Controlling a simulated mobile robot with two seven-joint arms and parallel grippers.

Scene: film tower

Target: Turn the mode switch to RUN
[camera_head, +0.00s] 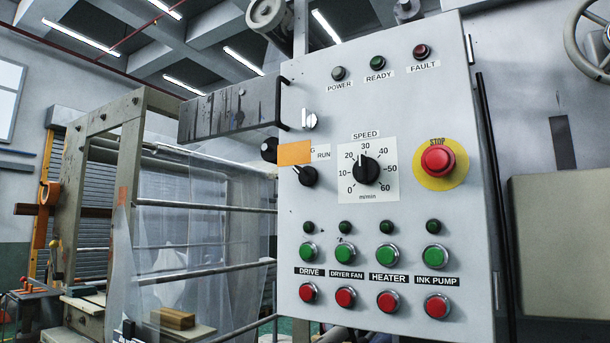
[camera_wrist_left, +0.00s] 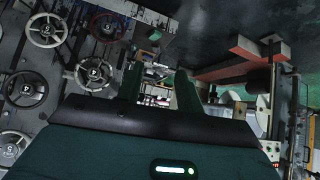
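The mode switch (camera_head: 305,175) is a black knob at the left edge of a light grey control panel (camera_head: 410,215) in the head view. Its pale pointer mark appears to point up and left, away from the RUN label (camera_head: 323,155) at its upper right. An orange square (camera_head: 295,153) above the knob covers most of the label to the left of RUN; only a letter like G shows. My left gripper (camera_wrist_left: 158,80) shows only in the left wrist view, its two dark green fingers apart with nothing held between them. It is away from the panel. My right gripper is in neither view.
Near the switch are a speed dial (camera_head: 367,170), a red STOP button (camera_head: 437,160) and rows of green and red buttons. A dark, scuffed box (camera_head: 232,112) juts out left of the panel. Several handwheels (camera_wrist_left: 45,30) show in the left wrist view.

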